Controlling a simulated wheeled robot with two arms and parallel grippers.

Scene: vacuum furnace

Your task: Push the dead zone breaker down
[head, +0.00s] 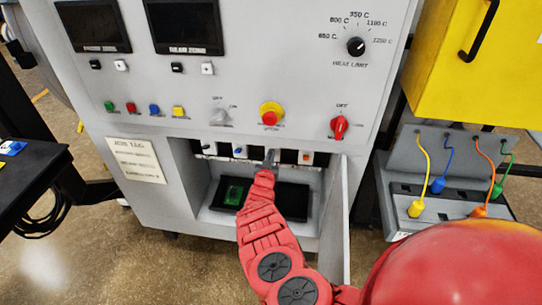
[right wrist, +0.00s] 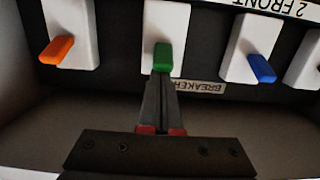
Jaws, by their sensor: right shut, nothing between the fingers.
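A row of breakers sits in the open recess low on the grey furnace panel. The right wrist view shows an orange lever (right wrist: 57,49), a green lever (right wrist: 163,57) and a blue lever (right wrist: 262,68) on white bodies, and part of another white body at the right edge. I cannot read which is the dead zone breaker. My right gripper (head: 270,157) is shut and empty, its tips (right wrist: 159,85) at the green lever; I cannot tell if they touch. In the head view it hides that lever, between the blue lever (head: 239,151) and orange lever (head: 306,158). My left gripper is out of view.
An open door (head: 336,215) stands right of the recess. A black tray (head: 290,202) with a green item (head: 234,195) lies on the recess floor. Above are a red switch (head: 339,126) and a red-yellow emergency button (head: 270,114). Cables with coloured plugs hang at right.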

